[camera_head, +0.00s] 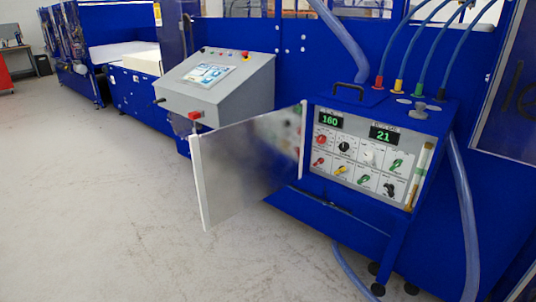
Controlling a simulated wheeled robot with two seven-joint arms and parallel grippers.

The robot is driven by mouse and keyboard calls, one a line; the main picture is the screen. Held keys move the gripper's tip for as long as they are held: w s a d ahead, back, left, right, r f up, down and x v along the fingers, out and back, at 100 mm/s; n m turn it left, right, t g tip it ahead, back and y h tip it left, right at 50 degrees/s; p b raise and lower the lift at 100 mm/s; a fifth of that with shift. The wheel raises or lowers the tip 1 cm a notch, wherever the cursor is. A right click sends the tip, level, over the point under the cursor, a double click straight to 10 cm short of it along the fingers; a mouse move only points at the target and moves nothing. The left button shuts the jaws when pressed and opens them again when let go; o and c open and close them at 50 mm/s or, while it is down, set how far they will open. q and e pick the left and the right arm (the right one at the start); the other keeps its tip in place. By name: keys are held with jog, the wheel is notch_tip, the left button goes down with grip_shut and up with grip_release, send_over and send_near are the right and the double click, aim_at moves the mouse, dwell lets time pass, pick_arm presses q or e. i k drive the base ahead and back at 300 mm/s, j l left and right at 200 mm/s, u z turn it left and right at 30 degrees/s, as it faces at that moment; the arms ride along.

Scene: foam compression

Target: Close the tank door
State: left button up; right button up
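The tank door (245,165) is a flat grey metal panel. It stands wide open, swung out to the left of the blue tank cabinet (425,120), with its hinge side by the cabinet's left front edge. The cabinet's control panel (362,160) is exposed, with green displays reading 160 and 21 and several coloured knobs. Neither of my grippers is in view.
A grey sloped console (217,85) stands behind the door. Blue hoses (396,40) run up from the cabinet top, and a thick hose (466,215) hangs at its right. The floor (110,210) at the left and front is clear.

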aim_at(237, 166)
jog(key=i+j+z, duration=0.1)
jog(key=z, duration=0.35)
jog(key=i+j+z, duration=0.1)
jog(key=z, duration=0.3)
jog(key=i+j+z, duration=0.1)
jog(key=z, duration=0.35)
jog(key=j+z, duration=0.25)
jog(key=z, duration=0.15)
jog(key=i+j+z, duration=0.1)
jog(key=j+z, duration=0.15)
jog(key=j, duration=0.7)
jog(key=j+z, duration=0.3)
jog(key=j, duration=0.7)
jog(key=j+z, duration=0.25)
jog(key=j, duration=0.7)
jog(key=k+j, duration=0.1)
jog(key=j, duration=0.5)
jog(key=k+z, duration=0.05)
